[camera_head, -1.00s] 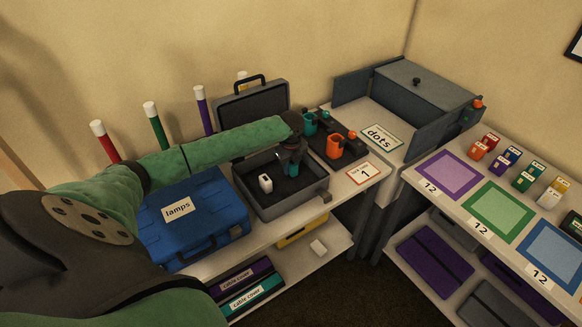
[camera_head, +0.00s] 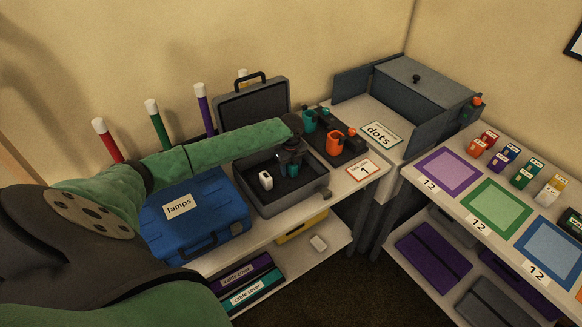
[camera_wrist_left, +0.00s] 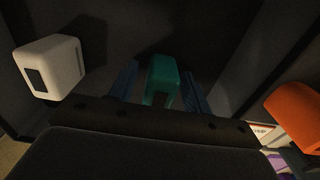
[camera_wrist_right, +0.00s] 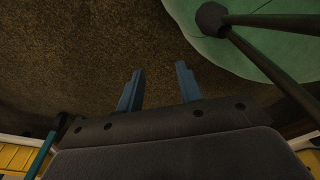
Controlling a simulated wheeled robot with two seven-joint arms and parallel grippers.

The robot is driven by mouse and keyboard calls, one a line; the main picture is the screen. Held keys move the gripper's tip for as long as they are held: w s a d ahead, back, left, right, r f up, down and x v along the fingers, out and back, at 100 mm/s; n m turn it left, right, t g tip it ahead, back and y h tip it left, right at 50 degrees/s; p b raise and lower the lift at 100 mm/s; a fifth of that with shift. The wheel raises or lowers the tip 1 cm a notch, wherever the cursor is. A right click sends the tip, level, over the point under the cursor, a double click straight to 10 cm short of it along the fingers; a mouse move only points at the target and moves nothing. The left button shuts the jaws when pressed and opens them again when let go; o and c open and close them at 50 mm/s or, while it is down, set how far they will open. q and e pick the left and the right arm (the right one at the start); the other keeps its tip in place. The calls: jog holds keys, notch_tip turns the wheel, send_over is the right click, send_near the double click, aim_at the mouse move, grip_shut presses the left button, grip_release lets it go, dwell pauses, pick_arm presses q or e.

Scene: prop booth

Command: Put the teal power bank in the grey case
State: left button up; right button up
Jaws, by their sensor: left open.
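The grey case (camera_head: 322,188) stands open on the shelf with its lid (camera_head: 252,103) raised at the back. The teal power bank (camera_head: 294,171) is inside the case, at the fingers of my left gripper (camera_head: 288,163). In the left wrist view the teal power bank (camera_wrist_left: 162,73) stands between the two blue fingers of the left gripper (camera_wrist_left: 160,90), with visible gaps on both sides. The left gripper is open around it. The power bank's base is hard to see in the dark. My right gripper (camera_wrist_right: 159,82) is open and empty above the dark floor.
A white block (camera_head: 266,180) also stands in the case, left of the power bank. Right of the case, a dark tray (camera_head: 322,129) holds a teal item (camera_head: 309,120) and an orange item (camera_head: 334,146). A blue lamps case (camera_head: 222,211) stands close on the left.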

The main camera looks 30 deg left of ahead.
pick_arm(q)
jog(key=shift+r, duration=0.4)
notch_tip(320, 180, up, 4)
jog(key=shift+b, duration=1)
notch_tip(320, 180, up, 6)
jog(key=shift+f+b, duration=0.1)
jog(key=shift+b, duration=0.8)
jog(key=shift+r, duration=0.85)
pick_arm(e)
jog(key=w+a+r, duration=0.2)
jog(key=w+r, duration=0.1)
jog(key=w, duration=0.5)
jog(key=shift+a+r, duration=0.25)
jog(key=shift+d, duration=0.1)
